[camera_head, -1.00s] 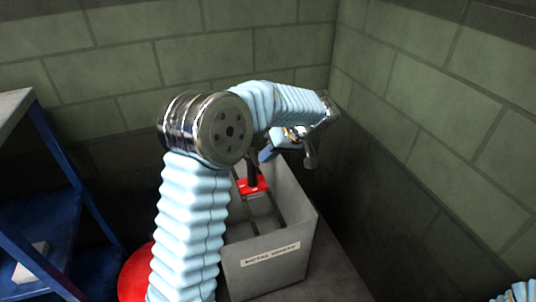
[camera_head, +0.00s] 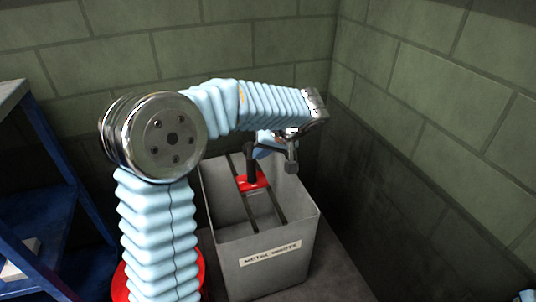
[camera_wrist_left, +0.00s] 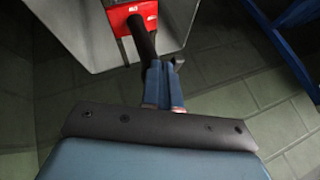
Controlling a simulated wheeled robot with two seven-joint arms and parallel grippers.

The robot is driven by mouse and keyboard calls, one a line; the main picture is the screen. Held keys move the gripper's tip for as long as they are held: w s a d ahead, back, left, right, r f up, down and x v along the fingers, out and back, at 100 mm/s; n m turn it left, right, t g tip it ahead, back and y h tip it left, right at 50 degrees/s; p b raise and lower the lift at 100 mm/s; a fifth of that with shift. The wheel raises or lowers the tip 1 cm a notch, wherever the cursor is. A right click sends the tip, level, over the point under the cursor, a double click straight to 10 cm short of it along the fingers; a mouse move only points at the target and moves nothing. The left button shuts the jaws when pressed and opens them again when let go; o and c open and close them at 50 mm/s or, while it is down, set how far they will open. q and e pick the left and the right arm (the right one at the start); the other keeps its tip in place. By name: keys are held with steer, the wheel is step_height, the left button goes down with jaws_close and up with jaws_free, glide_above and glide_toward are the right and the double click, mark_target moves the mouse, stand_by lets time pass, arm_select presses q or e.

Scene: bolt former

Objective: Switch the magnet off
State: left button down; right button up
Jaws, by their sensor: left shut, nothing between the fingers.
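The magnet is a red block (camera_head: 252,181) with a black handle (camera_head: 251,163), on dark rails across the open top of a grey bin (camera_head: 268,250). My left gripper (camera_head: 260,152) is shut and empty, close beside the upper part of the handle. In the left wrist view the shut fingers (camera_wrist_left: 162,72) are right by the end of the black handle (camera_wrist_left: 142,38), and I cannot tell whether they touch it. The red block (camera_wrist_left: 130,18) there bears small white labels that I cannot read. My right gripper is out of view.
A blue shelf rack (camera_head: 50,205) stands at the left, and a red round object (camera_head: 119,285) shows partly behind my left arm. Block walls (camera_head: 430,120) close the corner behind and to the right of the bin. The bin carries a white label (camera_head: 270,253).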

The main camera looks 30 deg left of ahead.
arm_select(q)
steer(key=m+b, duration=0.1)
steer(key=s+a+m+t+b, duration=0.1)
steer(key=s+m+t+b, duration=0.1)
steer(key=shift+a+f+m+h, duration=0.2)
steer(key=shift+a+m+h, duration=0.1)
steer(key=shift+h, duration=0.1)
steer(key=a+m+t+h, duration=0.1)
steer(key=m, duration=0.1)
steer(key=s+a+m+t+h, duration=0.1)
steer(key=m, duration=0.2)
steer(key=a+m+t+h, duration=0.1)
steer(key=a+m, duration=0.1)
steer(key=shift+s+r+m+t+h+b, duration=0.2)
steer(key=shift+m+t+h+b, duration=0.1)
steer(key=shift+m+b, duration=0.1)
steer(key=shift+w, duration=0.15)
steer(key=shift+w+d, duration=0.2)
steer(key=shift+w, duration=0.5)
